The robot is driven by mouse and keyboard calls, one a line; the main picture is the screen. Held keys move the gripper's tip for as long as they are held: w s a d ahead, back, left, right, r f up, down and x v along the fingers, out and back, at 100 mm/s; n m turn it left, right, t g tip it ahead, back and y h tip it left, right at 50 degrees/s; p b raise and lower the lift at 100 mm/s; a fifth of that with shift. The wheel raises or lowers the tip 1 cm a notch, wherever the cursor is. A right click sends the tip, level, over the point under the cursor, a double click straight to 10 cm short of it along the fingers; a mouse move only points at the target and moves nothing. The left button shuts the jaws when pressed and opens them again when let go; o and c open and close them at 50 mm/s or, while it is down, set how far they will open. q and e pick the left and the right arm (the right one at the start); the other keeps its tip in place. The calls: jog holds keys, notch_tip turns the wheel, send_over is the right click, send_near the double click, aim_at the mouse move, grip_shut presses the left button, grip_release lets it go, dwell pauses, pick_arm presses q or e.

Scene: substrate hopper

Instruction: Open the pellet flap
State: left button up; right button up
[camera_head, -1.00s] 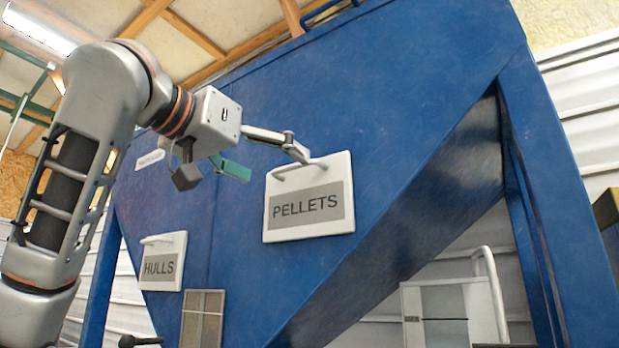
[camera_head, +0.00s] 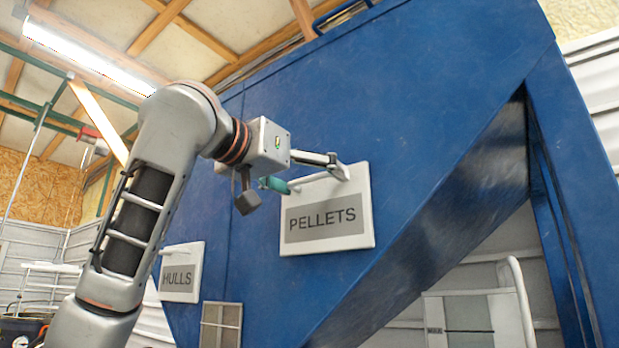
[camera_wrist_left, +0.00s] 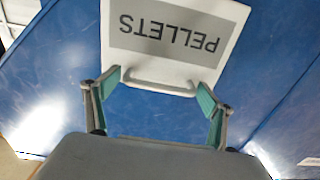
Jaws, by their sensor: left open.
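The pellet flap (camera_head: 327,218) is a white plate with a grey PELLETS label on the blue hopper's front. It appears to lie flat against the hopper. Its white bar handle (camera_head: 306,179) runs along the top edge. My left gripper (camera_head: 309,178) is open at this handle, with one finger near each end. In the left wrist view, the flap (camera_wrist_left: 172,32) appears upside down. The open green-padded fingers (camera_wrist_left: 158,84) stand on both sides of the handle (camera_wrist_left: 160,88); I cannot tell whether they touch it. My right gripper is out of view.
The HULLS flap (camera_head: 181,272) is lower left on the blue hopper (camera_head: 430,100), with a small framed window (camera_head: 221,324) below. A hopper leg (camera_head: 565,190) stands at right. A white-framed unit (camera_head: 475,318) stands beneath the slope.

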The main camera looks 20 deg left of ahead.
pick_arm(q)
jog(key=c, duration=1.3)
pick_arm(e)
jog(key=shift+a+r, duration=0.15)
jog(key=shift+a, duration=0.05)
pick_arm(q)
jog(key=shift+s+f, duration=0.1)
jog(key=shift+s, duration=0.05)
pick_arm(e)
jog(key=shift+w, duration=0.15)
pick_arm(q)
jog(key=shift+s+a+f+b, duration=0.15)
jog(key=shift+s+f+b, duration=0.1)
jog(key=shift+b, duration=0.75)
jog(key=shift+s+a+f+t+h+b, duration=0.15)
jog(key=shift+s+f+t+h+b, duration=0.25)
jog(key=shift+t+b, duration=0.65)
jog(key=s+a+f+t+h+b, duration=0.1)
jog(key=s+a+f+t+b, duration=0.1)
jog(key=s+f+t+b, duration=0.3)
jog(key=shift+s+f+h+b, duration=0.3)
jog(key=shift+f+h+b, duration=0.15)
jog(key=shift+b, duration=0.15)
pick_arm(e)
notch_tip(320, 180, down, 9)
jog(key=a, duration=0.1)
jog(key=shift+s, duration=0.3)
